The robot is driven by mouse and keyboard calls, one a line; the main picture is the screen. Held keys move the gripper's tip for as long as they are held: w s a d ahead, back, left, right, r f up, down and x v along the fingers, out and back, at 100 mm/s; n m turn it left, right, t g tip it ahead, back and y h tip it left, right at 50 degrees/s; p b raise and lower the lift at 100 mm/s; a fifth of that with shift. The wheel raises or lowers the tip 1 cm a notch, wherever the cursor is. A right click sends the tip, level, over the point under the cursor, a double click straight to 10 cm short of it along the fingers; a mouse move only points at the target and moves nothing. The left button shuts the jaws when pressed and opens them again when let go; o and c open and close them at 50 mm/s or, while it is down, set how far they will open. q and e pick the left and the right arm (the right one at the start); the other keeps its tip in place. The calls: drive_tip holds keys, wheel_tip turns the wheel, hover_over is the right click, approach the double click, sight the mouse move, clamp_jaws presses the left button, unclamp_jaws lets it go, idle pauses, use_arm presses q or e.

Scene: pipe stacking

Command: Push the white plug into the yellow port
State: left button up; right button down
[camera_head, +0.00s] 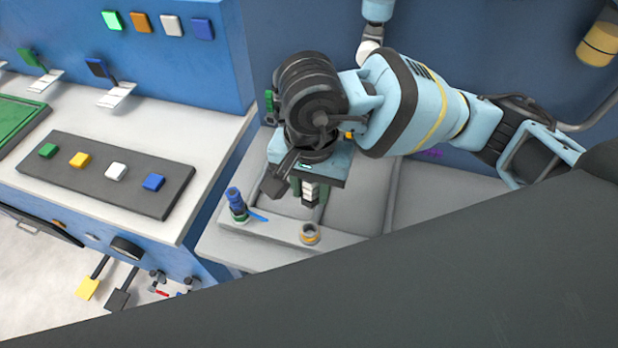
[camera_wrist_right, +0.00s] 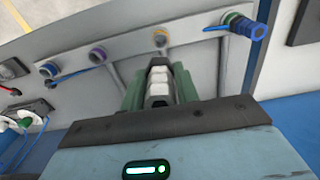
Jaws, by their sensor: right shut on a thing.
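The white plug (camera_head: 309,192) hangs beneath my right gripper (camera_head: 310,186), which is shut on it. In the right wrist view, the white plug (camera_wrist_right: 160,84) sits between the green fingers of the right gripper (camera_wrist_right: 160,92). My left gripper is not in view.
A blue plug (camera_head: 237,203) with a blue lever stands at a green-ringed port left of the yellow port. A dark panel (camera_head: 110,175) with several coloured buttons lies on the left counter. Further ringed ports (camera_wrist_right: 97,53) line the ledge in the wrist view.

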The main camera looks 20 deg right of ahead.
wheel_tip(320, 180, down, 9)
drive_tip(key=b, duration=0.3)
drive_tip(key=shift+r, duration=0.2)
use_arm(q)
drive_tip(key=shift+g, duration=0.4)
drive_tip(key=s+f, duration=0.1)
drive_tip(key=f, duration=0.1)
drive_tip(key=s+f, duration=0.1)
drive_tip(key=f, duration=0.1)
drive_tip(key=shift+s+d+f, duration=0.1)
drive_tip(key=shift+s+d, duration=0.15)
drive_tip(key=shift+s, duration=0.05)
use_arm(e)
drive_tip(key=shift+w+f, duration=0.1)
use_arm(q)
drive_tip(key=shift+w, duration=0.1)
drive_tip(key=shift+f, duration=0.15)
use_arm(e)
drive_tip(key=shift+f, duration=0.1)
drive_tip(key=shift+f+b, duration=0.15)
drive_tip(key=shift+b, duration=0.15)
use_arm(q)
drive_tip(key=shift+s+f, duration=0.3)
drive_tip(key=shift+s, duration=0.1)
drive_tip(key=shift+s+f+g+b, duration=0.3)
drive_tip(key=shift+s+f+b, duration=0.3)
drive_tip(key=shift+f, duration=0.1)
use_arm(e)
drive_tip(key=shift+f, duration=0.85)
